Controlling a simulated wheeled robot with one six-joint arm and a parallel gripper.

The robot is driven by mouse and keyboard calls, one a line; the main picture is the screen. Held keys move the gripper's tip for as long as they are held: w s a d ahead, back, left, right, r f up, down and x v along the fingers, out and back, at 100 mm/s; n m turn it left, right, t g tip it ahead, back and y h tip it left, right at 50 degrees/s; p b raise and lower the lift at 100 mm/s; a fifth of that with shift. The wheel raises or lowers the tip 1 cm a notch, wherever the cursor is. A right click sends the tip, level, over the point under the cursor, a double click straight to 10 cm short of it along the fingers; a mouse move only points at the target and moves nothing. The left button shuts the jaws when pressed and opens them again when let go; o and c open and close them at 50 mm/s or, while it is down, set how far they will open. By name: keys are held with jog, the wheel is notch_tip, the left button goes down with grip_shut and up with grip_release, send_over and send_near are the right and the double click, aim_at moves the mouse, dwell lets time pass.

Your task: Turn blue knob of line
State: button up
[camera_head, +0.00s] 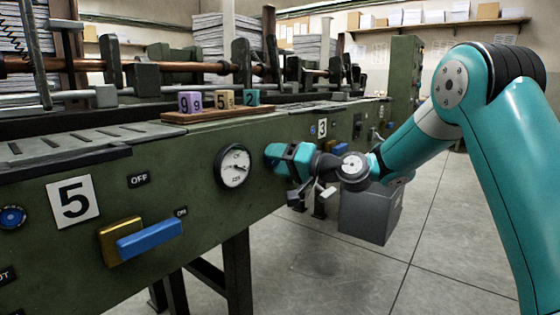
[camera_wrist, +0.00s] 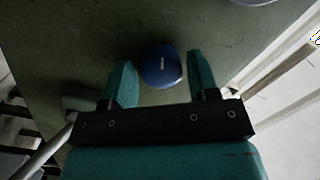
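The blue knob (camera_wrist: 162,67) is round and sits on the green panel. In the wrist view it lies between the two teal fingers of my gripper (camera_wrist: 161,64), with a gap visible on each side. The fingers are open. I cannot tell how deep they reach around the knob. In the head view my gripper (camera_head: 275,155) is close to the machine's front panel, just right of the round dial (camera_head: 234,167). The knob between the fingers is hidden there. Another round blue knob (camera_head: 12,217) shows at the far left, beside the "5" plate (camera_head: 74,202).
A blue lever (camera_head: 150,240) on a yellow base sticks out below the dial. A "3" plate (camera_head: 322,128) and a small blue part (camera_head: 338,147) are farther along the panel. A wooden tray (camera_head: 200,114) with number blocks lies on top. The floor at right is open.

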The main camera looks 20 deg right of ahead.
jog(key=c, duration=0.6)
jog(key=shift+f+n+h+b, duration=0.15)
jog(key=shift+n+h+b, duration=0.15)
jog(key=shift+n+b, duration=2.35)
jog(key=shift+d+n, duration=0.1)
jog(key=shift+n, duration=0.15)
jog(key=o, duration=0.9)
jog(key=shift+o, duration=0.2)
